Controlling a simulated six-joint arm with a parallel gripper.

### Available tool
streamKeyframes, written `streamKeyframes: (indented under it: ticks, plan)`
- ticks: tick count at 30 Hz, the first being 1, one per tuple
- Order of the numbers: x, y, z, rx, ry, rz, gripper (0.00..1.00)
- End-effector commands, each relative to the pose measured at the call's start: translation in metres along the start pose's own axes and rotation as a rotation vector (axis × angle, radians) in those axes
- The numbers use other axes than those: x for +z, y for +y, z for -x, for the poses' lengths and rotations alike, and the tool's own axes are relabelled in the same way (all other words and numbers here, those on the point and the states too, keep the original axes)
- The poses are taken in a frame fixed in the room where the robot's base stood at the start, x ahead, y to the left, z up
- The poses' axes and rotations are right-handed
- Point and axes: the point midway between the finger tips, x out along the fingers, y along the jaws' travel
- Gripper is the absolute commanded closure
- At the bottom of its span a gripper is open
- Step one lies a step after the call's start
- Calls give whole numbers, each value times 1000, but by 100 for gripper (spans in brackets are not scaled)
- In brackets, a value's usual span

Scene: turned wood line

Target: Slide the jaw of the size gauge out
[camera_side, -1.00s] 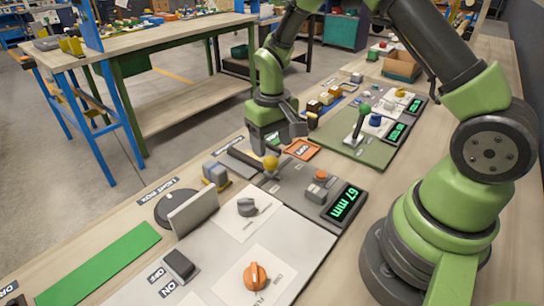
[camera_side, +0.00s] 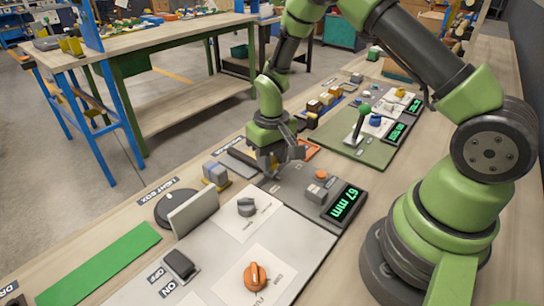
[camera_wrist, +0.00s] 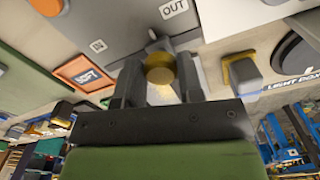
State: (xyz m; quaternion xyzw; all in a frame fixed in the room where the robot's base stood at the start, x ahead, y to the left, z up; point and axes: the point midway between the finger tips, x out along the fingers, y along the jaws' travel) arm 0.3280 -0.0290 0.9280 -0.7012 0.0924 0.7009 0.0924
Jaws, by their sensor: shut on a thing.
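The size gauge (camera_side: 296,182) is a dark grey block on the bench, with a green display (camera_side: 343,201) reading 67 mm. In the wrist view its grey top carries an OUT label (camera_wrist: 173,8) and an IN label (camera_wrist: 98,46). The yellow ball knob (camera_wrist: 160,69) of its jaw is between my fingers in the wrist view. My gripper (camera_side: 271,172) points down at the gauge's far-left end and is shut on the yellow knob, with a finger on each side (camera_wrist: 157,88). The gripper hides the knob in the side view.
An orange SOFT tile (camera_wrist: 84,74) lies beside the gauge. The light box (camera_side: 193,212) with its upright plate and a grey-yellow block (camera_side: 216,174) stand to the left. A green panel with a lever (camera_side: 361,122) lies beyond. A white panel with knobs (camera_side: 210,270) is nearer.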

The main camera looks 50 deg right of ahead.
Motion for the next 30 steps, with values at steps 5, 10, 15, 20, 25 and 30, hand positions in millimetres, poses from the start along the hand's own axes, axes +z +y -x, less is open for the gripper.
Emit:
streamKeyframes:
  ticks: [5, 10, 15, 20, 25, 30]
  plan:
    - [6, -24, 0, 0, -1, 6, 100]
    - [9, -34, 0, -1, -1, 1, 100]
    - [10, -35, 0, -2, -2, -1, 100]
    - [10, -34, 0, -2, -2, -1, 40]
    - [9, -34, 0, -1, -1, 0, 40]
    - [9, -33, 5, -1, 1, 0, 40]
